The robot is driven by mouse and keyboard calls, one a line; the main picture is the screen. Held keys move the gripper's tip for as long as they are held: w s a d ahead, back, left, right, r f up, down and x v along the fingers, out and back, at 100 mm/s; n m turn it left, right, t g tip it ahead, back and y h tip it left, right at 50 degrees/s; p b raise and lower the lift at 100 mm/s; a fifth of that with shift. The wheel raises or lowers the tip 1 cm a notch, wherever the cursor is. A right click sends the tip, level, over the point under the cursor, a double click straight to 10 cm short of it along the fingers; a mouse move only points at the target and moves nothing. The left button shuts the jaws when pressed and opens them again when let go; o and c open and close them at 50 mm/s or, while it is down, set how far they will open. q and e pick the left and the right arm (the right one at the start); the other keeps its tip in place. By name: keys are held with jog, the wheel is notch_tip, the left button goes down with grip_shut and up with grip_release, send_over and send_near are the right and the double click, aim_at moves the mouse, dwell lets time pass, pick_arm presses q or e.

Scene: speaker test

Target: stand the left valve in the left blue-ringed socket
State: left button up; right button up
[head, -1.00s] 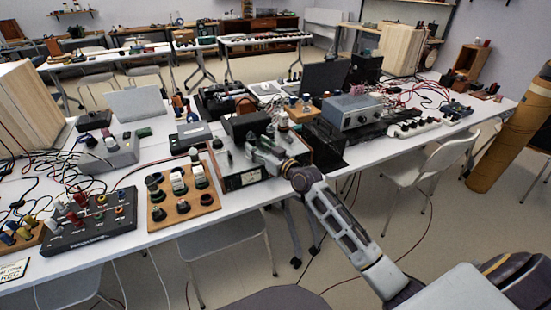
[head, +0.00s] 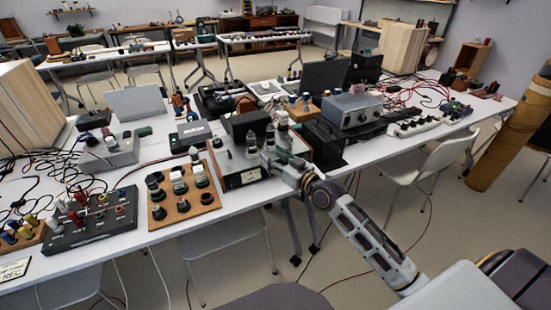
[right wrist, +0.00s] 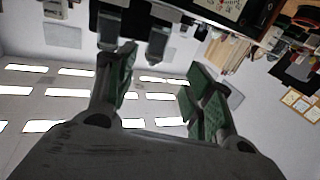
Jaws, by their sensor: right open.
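A grey-topped valve (head: 251,146) stands upright at the front left of an open chassis (head: 242,178) on the near table. More dark glass valves (head: 283,130) stand behind and to its right. My right gripper (head: 268,158) is beside the chassis front, just right of this valve and apart from it. In the right wrist view its green-padded fingers (right wrist: 165,85) are spread with nothing between them. Two valves (right wrist: 157,38) appear upside down there, beyond the fingertips. I cannot make out the blue rings of the sockets. My left gripper is not in view.
A wooden board (head: 183,207) with several valves stands left of the chassis. A black panel with knobs (head: 92,228) is further left. A grey instrument (head: 352,110) and a dark box (head: 322,145) crowd the right side. Cables run over the table.

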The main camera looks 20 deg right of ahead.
jog(key=shift+s+d, duration=0.15)
jog(key=shift+s, duration=0.15)
dwell(0.4)
jog(key=shift+o, duration=0.6)
jog(key=shift+r, duration=0.1)
